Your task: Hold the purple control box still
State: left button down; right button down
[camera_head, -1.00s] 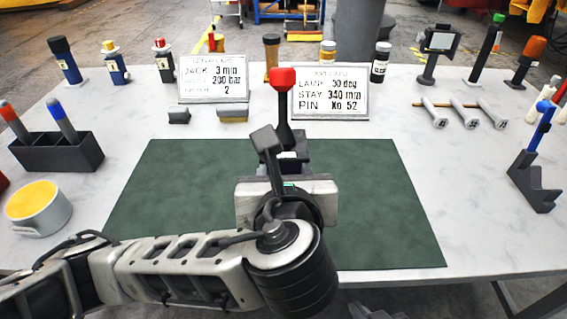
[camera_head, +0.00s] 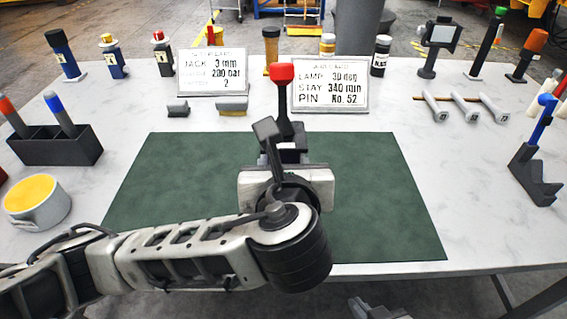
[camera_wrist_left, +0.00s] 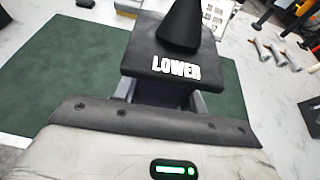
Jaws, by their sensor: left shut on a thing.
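The control box shows in the left wrist view as a dark block with a black top marked LOWER (camera_wrist_left: 175,68). The box rests on the green mat (camera_head: 185,185). My right gripper does not show clearly.
Two sign cards (camera_head: 330,84) stand behind the mat. A blue-handled tool on a black stand (camera_head: 535,175) is at right. The mat is clear on both sides of the box.

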pick_arm(q)
jog(key=shift+w+f+b, duration=0.7)
jog(key=shift+w+f, duration=0.85)
jog(key=shift+w, duration=0.4)
jog(key=shift+w+f+b, duration=0.7)
jog(key=shift+w+f, duration=0.85)
jog(key=shift+w, duration=0.45)
jog(key=shift+w+f+b, duration=0.7)
jog(key=shift+w+f, duration=0.85)
jog(key=shift+w, duration=0.4)
jog(key=shift+w+f, duration=0.1)
jog(key=shift+f, duration=0.5)
jog(key=shift+f, duration=0.3)
jog(key=shift+f+p, duration=0.1)
jog(key=shift+p, duration=0.65)
jog(key=shift+f, duration=0.1)
